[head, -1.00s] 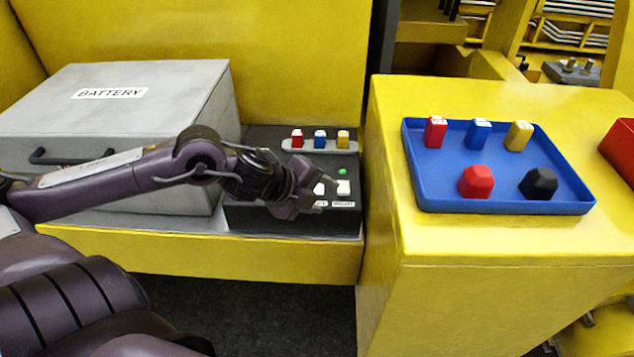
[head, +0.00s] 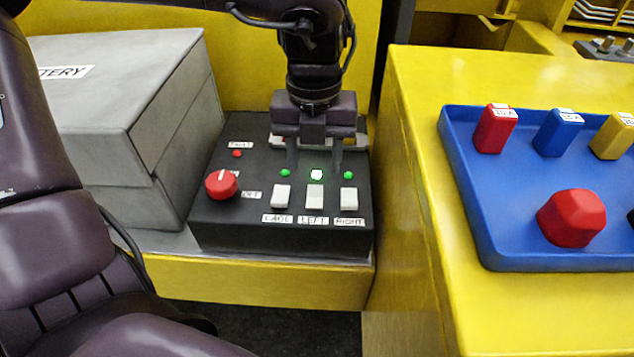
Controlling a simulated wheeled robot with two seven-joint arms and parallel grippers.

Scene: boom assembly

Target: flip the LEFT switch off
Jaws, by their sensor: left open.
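The LEFT switch (head: 315,197) is a white rocker on the front of the black panel (head: 222,238), between the CAGE switch (head: 280,196) and the RIGHT switch (head: 349,199). A pale green-white light (head: 317,174) is lit just behind it. My left gripper (head: 314,168) points down over the panel, open and empty. Its fingers are spread to either side of the LEFT switch's line, slightly behind the switch. I cannot tell whether the fingertips touch the panel. My right gripper is not in view.
A red knob (head: 221,184) and a small red light (head: 237,153) are left of the switches. Green lights (head: 285,173) also show behind CAGE and RIGHT. The grey battery box (head: 150,110) stands left; a blue tray (head: 480,245) with colored blocks lies right on a yellow cabinet.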

